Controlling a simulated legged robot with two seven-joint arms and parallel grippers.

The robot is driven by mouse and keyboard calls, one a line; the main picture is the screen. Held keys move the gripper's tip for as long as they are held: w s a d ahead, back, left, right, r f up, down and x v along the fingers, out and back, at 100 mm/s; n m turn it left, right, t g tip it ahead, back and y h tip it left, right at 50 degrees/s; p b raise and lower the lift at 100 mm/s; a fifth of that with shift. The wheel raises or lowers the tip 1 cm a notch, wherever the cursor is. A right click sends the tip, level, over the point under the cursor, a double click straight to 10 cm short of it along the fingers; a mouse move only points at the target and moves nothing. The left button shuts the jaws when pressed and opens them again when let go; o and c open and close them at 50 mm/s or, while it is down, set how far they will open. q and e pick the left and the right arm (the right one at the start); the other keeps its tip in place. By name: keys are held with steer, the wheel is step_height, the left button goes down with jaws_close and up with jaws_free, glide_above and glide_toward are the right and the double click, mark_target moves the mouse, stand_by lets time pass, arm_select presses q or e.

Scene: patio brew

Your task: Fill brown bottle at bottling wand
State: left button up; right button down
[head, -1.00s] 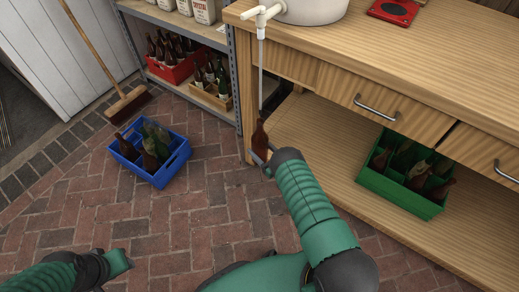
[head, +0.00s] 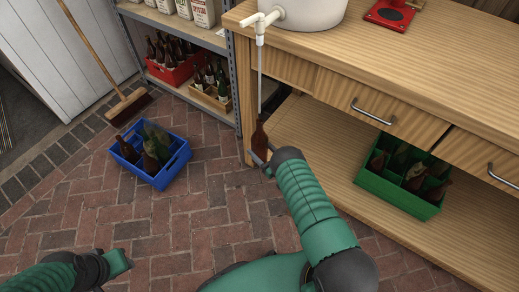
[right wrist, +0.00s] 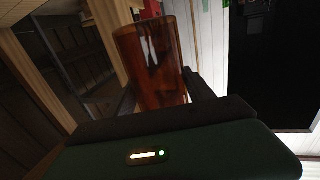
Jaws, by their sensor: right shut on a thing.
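The brown bottle (head: 259,139) is upright under the bottling wand (head: 260,70), a thin clear tube hanging from the white tap (head: 259,20) of a white bucket (head: 305,10). The wand's lower end meets the bottle's neck; I cannot tell how deep it reaches inside. My right gripper (head: 262,161) is shut on the bottle's lower part. In the right wrist view, the translucent brown bottle (right wrist: 150,65) is between the fingers. I cannot make out a liquid level. My left gripper (head: 124,260) is low at the left, away from everything; its fingers are too unclear to judge.
A blue crate (head: 165,178) with bottles stands on the brick floor. A green crate (head: 400,196) with bottles stands on the bench's lower shelf (head: 310,130). A red crate (head: 170,72) and a wooden crate (head: 207,98) are on the metal rack. A broom (head: 130,105) leans nearby.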

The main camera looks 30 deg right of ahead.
mark_target(260, 119)
steer(key=shift+r+p, duration=1.75)
steer(key=shift+r, duration=0.45)
step_height(260, 119, up, 14)
steer(key=p, duration=1.3)
steer(key=shift+r, duration=0.2)
step_height(260, 119, up, 6)
steer(key=p, duration=0.5)
steer(key=shift+r+p, duration=0.8)
steer(key=shift+r, duration=0.05)
stand_by(2.0)
